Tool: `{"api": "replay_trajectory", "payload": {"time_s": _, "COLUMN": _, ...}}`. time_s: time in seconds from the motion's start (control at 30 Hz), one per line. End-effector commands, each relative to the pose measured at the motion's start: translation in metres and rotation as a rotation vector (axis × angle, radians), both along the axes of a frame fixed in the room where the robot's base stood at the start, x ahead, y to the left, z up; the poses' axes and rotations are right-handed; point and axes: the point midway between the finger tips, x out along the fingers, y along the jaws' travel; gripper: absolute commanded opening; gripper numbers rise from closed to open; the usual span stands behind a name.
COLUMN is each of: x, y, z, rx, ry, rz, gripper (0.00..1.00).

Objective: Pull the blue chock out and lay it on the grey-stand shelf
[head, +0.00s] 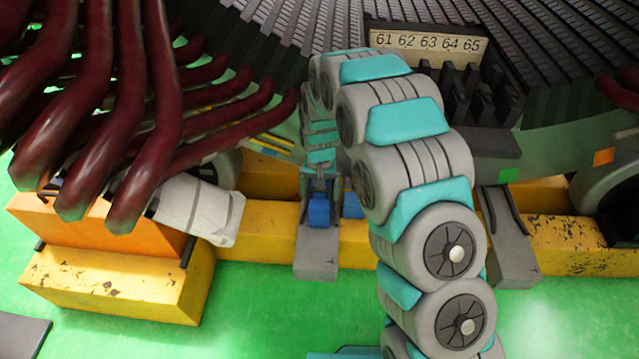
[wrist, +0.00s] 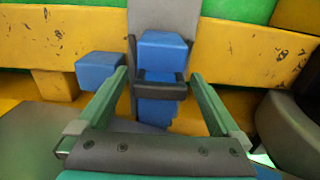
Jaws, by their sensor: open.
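A blue chock (wrist: 163,52) sits in a dark bracket, with a dark bar across its front, in the wrist view. More blue shows below the bar. A grey stand shelf (wrist: 165,15) lies just beyond it; in the head view the shelf (head: 317,262) juts out from the yellow beam, with the blue chock (head: 319,210) at its inner end. My gripper (wrist: 164,78) is open, one green finger on each side of the chock in the picture. Contact cannot be told. In the head view my gripper (head: 320,182) is small and partly hidden.
A second blue block (wrist: 98,70) is beside the chock. The yellow beam (head: 575,245) runs across behind. Dark red coil ends (head: 150,100) and a pale wrapped piece (head: 200,208) crowd the left. Another grey stand (head: 510,255) is to the right. Green floor is clear in front.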

Motion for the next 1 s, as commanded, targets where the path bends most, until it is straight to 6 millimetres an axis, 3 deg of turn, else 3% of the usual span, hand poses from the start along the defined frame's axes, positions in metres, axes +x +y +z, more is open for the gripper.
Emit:
{"api": "replay_trajectory", "payload": {"time_s": 0.2, "x": -0.001, "y": 0.000, "z": -0.023, "rx": -0.001, "ry": 0.004, "rz": 0.000, "gripper": 1.00}}
{"api": "replay_trajectory", "payload": {"time_s": 0.47, "x": 0.000, "y": 0.000, "z": -0.024, "rx": 0.000, "ry": 0.001, "rz": 0.000, "gripper": 1.00}}
{"api": "replay_trajectory", "payload": {"time_s": 1.0, "x": 0.000, "y": 0.000, "z": -0.024, "rx": 0.000, "ry": 0.000, "rz": 0.000, "gripper": 0.41}}
